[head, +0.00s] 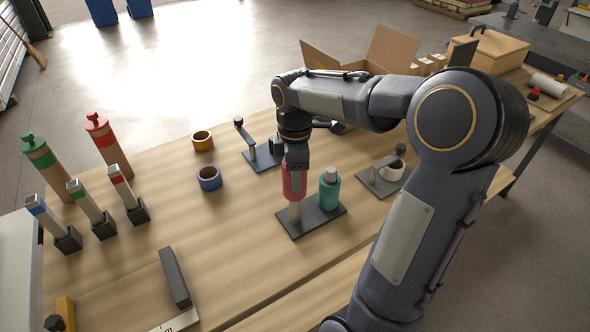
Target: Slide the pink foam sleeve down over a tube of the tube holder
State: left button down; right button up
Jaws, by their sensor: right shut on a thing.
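The tube holder (312,217) is a dark flat plate on the wooden table, near the middle of the head view. A tan tube (295,212) stands on its left part. A teal sleeve-shaped piece (329,192) with a pale top stands on its right part. My right gripper (295,170) points down over the left tube and is shut on the pink foam sleeve (292,190). The sleeve is upright and in line with the tan tube, whose lower part shows below it. I cannot tell how far it is around the tube. My left gripper is not in view.
Orange (203,141) and blue (209,178) rings lie left of the holder. A dark-based stand (262,157) is behind it, another (380,178) to the right. Several capped tubes stand at the left. A cardboard box (390,48) is at the back.

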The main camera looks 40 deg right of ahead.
jog(key=shift+f+b, duration=3.7)
jog(key=shift+f, duration=1.65)
dwell(1.7)
jog(key=o, duration=1.5)
jog(key=shift+o, duration=0.2)
jog(key=shift+r, duration=0.1)
